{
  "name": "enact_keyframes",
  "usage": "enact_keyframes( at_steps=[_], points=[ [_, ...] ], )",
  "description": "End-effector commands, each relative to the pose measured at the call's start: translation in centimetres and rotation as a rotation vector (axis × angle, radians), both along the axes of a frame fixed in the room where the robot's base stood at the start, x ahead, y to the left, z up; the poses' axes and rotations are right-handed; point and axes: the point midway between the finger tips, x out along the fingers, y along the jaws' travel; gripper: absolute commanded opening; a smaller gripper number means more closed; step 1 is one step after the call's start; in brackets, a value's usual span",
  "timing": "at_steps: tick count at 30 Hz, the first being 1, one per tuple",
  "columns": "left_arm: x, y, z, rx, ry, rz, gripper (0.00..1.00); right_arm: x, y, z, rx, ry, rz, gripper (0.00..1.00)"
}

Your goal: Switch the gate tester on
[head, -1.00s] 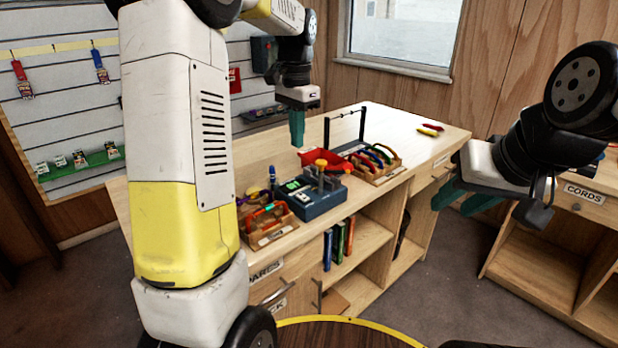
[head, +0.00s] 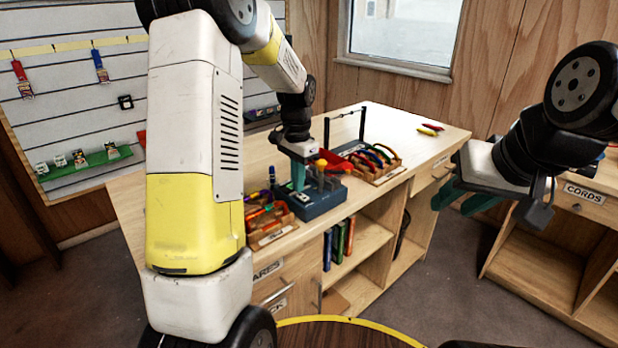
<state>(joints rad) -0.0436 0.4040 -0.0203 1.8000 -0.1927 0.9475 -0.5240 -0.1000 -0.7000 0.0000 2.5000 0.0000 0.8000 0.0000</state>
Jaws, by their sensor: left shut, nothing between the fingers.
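The gate tester (head: 318,203) is a dark blue box with a light top panel, standing near the front edge of the wooden workbench. My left gripper (head: 298,184) is shut and empty. It points straight down with its green fingertips at the tester's top, over the left part of the panel. I cannot tell whether the fingertips touch it. The gripper and wrist hide much of the panel, so its switch is not clear to see. My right gripper (head: 462,200) hangs in the air to the right of the bench, its green fingers apart and empty.
A wooden tray of colourful parts (head: 268,232) stands close to the left of the tester. Another tray with coloured carabiners (head: 377,165) and a black rack (head: 345,125) stand behind it to the right. The bench's right end is mostly clear, with red and yellow pieces (head: 430,129).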

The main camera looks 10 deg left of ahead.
Motion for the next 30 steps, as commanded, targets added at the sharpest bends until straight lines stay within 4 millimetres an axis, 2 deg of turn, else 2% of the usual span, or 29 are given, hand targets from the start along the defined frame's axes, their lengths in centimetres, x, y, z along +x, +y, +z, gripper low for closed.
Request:
enact_keyframes(
  at_steps=[3, 18, 30],
  points=[
    [0.0, 0.0, -0.8, 0.0, 0.001, 0.0, 0.0, 0.0, 0.0, 0.0, 0.0, 0.0, 0.0, 0.36],
    [0.1, 0.3, -1.5, -0.042, 0.038, 0.005, 0.0, 0.0, 0.0, 0.0, 0.0, 0.0, 0.0, 0.36],
    [-0.3, -0.2, -1.3, -0.036, 0.035, -0.001, 0.0, 0.0, 0.0, 0.0, 0.0, 0.0, 0.0, 0.36]
  ],
)
